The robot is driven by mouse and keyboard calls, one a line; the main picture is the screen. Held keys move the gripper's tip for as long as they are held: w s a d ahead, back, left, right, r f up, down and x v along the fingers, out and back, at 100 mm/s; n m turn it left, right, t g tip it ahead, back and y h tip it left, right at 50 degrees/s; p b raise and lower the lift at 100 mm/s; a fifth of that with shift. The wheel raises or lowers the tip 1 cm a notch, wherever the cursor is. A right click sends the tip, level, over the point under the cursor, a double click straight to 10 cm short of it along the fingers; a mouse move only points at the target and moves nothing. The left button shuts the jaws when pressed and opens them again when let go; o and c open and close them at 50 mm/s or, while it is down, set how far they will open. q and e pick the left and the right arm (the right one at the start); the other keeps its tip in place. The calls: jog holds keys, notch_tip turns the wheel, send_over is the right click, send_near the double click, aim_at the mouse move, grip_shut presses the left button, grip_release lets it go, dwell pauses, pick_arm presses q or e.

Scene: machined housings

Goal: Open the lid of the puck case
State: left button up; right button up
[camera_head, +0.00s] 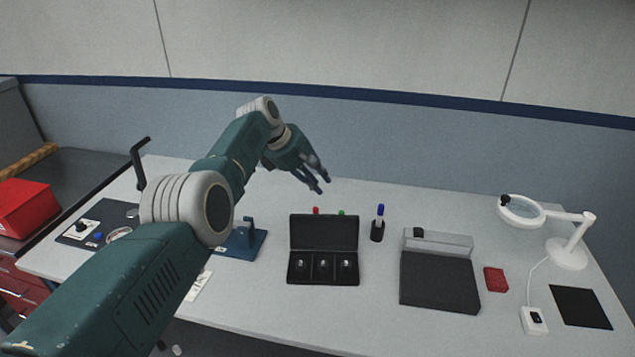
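The puck case (323,281) is a black box on the table, in the middle of the view. Its lid (324,232) stands up at the back edge, and the inside shows. Three compartments each hold a small light-coloured piece. My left gripper (322,186) hangs above and behind the raised lid, apart from it. Its fingertips look spread, with nothing between them. My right gripper is not in view.
A dark tray-like block (440,281) lies right of the case, with a red block (495,279) beyond it. A marker in a holder (377,231) stands behind. A magnifier lamp (567,254) is far right. A blue fixture (246,243) stands left of the case.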

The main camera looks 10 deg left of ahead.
pick_arm(q)
jog(key=shift+a+r, duration=0.1)
dwell(0.3)
jog(key=v, duration=1.1)
jog(key=shift+s+r, duration=0.25)
jog(key=shift+r, duration=0.05)
jog(key=shift+a, duration=0.1)
